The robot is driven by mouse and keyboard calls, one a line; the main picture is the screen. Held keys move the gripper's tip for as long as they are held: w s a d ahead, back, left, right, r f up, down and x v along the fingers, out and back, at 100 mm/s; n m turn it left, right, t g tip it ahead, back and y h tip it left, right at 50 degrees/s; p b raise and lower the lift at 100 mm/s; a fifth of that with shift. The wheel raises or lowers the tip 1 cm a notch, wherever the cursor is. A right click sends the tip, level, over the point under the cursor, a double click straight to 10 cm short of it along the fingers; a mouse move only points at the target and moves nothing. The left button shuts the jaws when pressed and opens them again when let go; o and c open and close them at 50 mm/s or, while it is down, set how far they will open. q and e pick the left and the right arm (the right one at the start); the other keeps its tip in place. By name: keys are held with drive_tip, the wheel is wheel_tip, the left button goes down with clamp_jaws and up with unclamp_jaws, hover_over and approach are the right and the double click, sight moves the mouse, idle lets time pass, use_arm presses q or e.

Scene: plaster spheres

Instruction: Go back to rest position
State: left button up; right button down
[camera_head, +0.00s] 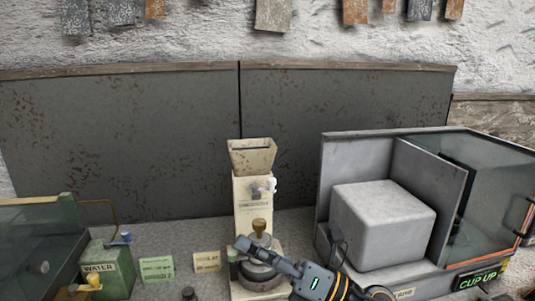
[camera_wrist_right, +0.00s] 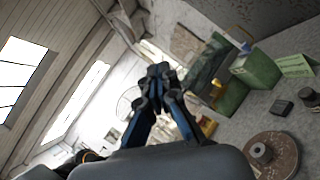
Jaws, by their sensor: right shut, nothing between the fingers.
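My right gripper (camera_head: 243,243) reaches in from the lower right of the head view. Its tip is in front of the pale dispenser (camera_head: 251,205) at the middle of the bench and hides part of its base. In the right wrist view the fingers of the right gripper (camera_wrist_right: 160,72) are together and hold nothing. Beyond them are a green box (camera_wrist_right: 255,70) and the bright room. My left gripper is in neither view.
A green box marked WATER (camera_head: 107,272) and small green and tan cards (camera_head: 157,269) stand left of the dispenser. A large grey machine (camera_head: 383,225) with a glass side fills the right. A round rusty plate (camera_wrist_right: 272,157) lies at lower right in the wrist view.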

drive_tip(key=w+d+f+m+t+h, duration=0.25)
drive_tip(key=d+m+t+h, duration=0.4)
drive_tip(key=m, duration=0.55)
drive_tip(key=w+d+f+m+t+h, duration=0.25)
drive_tip(key=d+m+t+h, duration=0.4)
drive_tip(key=m, duration=0.45)
drive_tip(key=s+d+f+m+g+h, duration=0.35)
drive_tip(key=f+m, duration=0.25)
drive_tip(key=f, duration=0.2)
drive_tip(key=s+d+f+m+g+h, duration=0.2)
drive_tip(key=d+f+m+h, duration=0.25)
drive_tip(key=f, duration=0.35)
drive_tip(key=s+d+f+m+g, duration=0.1)
drive_tip(key=s+f+m+g, duration=0.3)
drive_tip(key=s+f, duration=0.55)
drive_tip(key=s+d+f+m+g, duration=0.1)
drive_tip(key=s+f+m+g, duration=0.1)
drive_tip(key=s+f+g, duration=0.75)
drive_tip(key=s+f+t, duration=0.1)
drive_tip(key=s+f, duration=0.2)
drive_tip(key=f, duration=0.9)
drive_tip(key=s+f, duration=0.2)
drive_tip(key=f, duration=1.1)
drive_tip(key=s+d+f+g, duration=0.1)
drive_tip(key=s+d+f, duration=0.2)
drive_tip(key=s+f, duration=1.1)
drive_tip(key=shift+s, duration=1.15)
